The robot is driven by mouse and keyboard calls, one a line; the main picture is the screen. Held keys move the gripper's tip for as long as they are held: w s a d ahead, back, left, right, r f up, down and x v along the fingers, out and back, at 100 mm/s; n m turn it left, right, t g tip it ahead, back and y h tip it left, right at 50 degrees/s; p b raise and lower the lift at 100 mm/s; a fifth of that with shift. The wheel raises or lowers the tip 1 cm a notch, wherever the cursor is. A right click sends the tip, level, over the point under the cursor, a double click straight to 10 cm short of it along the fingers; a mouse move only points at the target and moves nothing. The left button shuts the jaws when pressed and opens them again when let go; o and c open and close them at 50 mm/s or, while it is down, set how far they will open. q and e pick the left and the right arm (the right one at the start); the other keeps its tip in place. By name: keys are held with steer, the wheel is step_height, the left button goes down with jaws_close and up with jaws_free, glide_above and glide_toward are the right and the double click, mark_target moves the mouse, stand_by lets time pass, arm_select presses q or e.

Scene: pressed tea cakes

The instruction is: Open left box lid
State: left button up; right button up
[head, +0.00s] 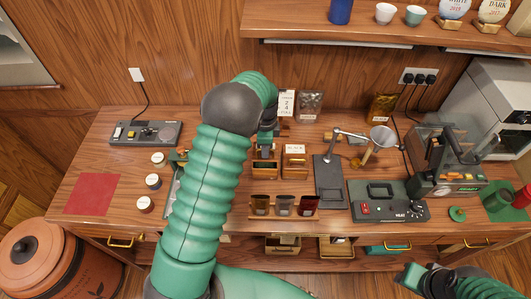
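Two small wooden boxes stand side by side mid-table: the left box (265,170) and the right box (294,161), which has a pale label. My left arm reaches up across the picture and bends down. Its gripper (267,143) is right over the left box, at its top and rear. The gripper and its shadow hide part of the box top, so I cannot tell the lid's state or whether the fingers touch it. The fingers are too small to read. My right gripper (412,279) is at the bottom right, before the table's front edge, away from the boxes; its fingers are unclear.
A rack with three scoops or cups (284,206) stands in front of the boxes. A dark stand with a jointed arm (329,181) is to the right, beside a grey press device (388,205). Bags (310,106) stand behind. A red mat (92,194) lies at left.

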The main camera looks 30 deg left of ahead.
arm_select(q)
steer(key=shift+w+a+r, duration=0.15)
steer(key=shift+w+r, duration=0.1)
steer(key=shift+r, duration=0.1)
steer(key=shift+w+a+r+p, duration=0.4)
steer(key=shift+w+r+p, duration=0.2)
steer(key=shift+r+p, duration=0.1)
steer(key=shift+w, duration=0.15)
